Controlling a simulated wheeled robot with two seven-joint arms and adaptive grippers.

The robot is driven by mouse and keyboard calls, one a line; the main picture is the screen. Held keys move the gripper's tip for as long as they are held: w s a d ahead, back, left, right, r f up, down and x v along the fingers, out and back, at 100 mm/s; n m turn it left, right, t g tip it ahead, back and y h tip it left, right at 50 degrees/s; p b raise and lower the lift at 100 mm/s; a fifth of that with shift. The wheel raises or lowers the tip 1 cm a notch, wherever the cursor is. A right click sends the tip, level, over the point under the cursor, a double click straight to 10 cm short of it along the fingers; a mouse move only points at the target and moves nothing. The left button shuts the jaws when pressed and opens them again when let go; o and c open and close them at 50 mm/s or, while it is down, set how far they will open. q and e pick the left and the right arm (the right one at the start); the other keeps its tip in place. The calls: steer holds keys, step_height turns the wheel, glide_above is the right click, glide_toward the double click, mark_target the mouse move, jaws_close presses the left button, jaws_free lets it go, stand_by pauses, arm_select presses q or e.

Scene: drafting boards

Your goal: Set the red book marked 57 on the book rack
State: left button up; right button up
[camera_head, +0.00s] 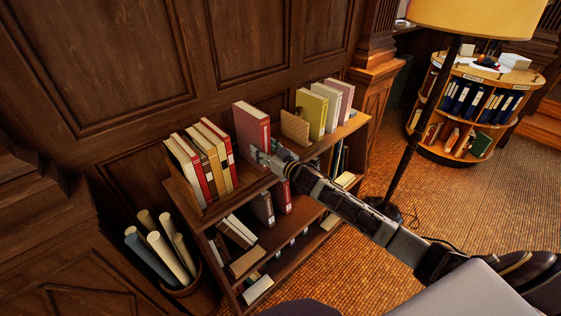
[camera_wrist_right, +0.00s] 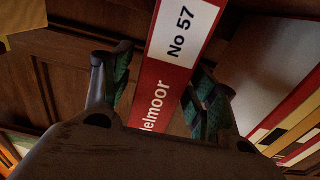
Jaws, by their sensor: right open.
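The red book marked 57 (camera_head: 251,124) stands upright on the top of the wooden book rack (camera_head: 345,131), between two groups of books with gaps on both sides. Its spine reads "No 57" in the right wrist view (camera_wrist_right: 172,60). My right gripper (camera_head: 267,158) is open at the lower part of the spine. In the right wrist view its two fingers (camera_wrist_right: 160,85) lie on either side of the spine, with visible space beside it. Whether either finger touches the book cannot be told. My left gripper is not in view.
Several cream, red and tan books (camera_head: 201,158) stand left of the red book. A floor lamp (camera_head: 408,150) rises right of the rack; rolled papers (camera_head: 160,250) stand in a bin at left.

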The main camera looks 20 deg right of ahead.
steer(key=b+v, duration=0.1)
steer(key=v, duration=0.8)
steer(key=shift+s, duration=0.15)
stand_by(0.4)
stand_by(0.7)
